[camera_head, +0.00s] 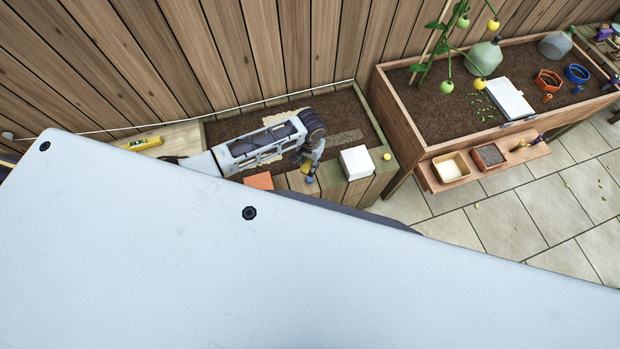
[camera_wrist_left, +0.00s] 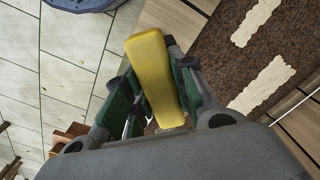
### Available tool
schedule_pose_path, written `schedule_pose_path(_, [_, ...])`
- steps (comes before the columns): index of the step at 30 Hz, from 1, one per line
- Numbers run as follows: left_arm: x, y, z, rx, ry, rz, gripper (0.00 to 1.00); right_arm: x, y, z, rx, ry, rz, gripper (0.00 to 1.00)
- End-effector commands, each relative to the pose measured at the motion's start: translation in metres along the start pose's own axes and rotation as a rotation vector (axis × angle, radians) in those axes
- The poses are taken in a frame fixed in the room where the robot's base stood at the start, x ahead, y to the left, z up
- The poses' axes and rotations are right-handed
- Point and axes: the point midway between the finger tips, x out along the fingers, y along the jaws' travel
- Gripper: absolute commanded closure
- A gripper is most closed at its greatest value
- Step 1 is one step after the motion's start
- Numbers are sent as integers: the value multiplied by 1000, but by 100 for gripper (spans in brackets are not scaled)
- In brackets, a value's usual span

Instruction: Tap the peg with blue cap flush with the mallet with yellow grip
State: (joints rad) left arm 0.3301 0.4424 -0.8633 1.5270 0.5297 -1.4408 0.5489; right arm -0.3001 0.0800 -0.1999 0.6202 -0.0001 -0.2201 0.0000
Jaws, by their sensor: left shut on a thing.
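My left gripper (camera_head: 313,166) reaches in from the left over the front edge of the planter bed. In the left wrist view its green-padded fingers (camera_wrist_left: 152,92) are shut on the yellow grip of the mallet (camera_wrist_left: 155,72). The mallet's head cannot be made out. In the head view a small blue spot (camera_head: 310,180) shows just below the gripper at the wooden front edge. It may be the blue cap, but it is too small to tell, and no peg shaft shows. My right gripper is not in view.
A white block (camera_head: 355,162) and a small yellow round cap (camera_head: 387,156) sit on the planter's right front corner. An orange piece (camera_head: 259,181) lies left of the gripper. A raised planter table (camera_head: 400,105) stands at right. A pale surface close to the camera hides the lower half.

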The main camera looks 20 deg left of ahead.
Motion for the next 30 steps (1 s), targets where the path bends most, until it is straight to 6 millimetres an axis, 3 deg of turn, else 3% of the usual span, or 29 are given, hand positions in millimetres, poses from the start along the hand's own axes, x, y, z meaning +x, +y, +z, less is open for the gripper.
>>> schedule_pose_path(11, [-21,0,0,0,1,1,100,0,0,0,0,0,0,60])
schedule_pose_path(30, [-12,0,0,0,0,1,100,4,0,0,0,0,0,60])
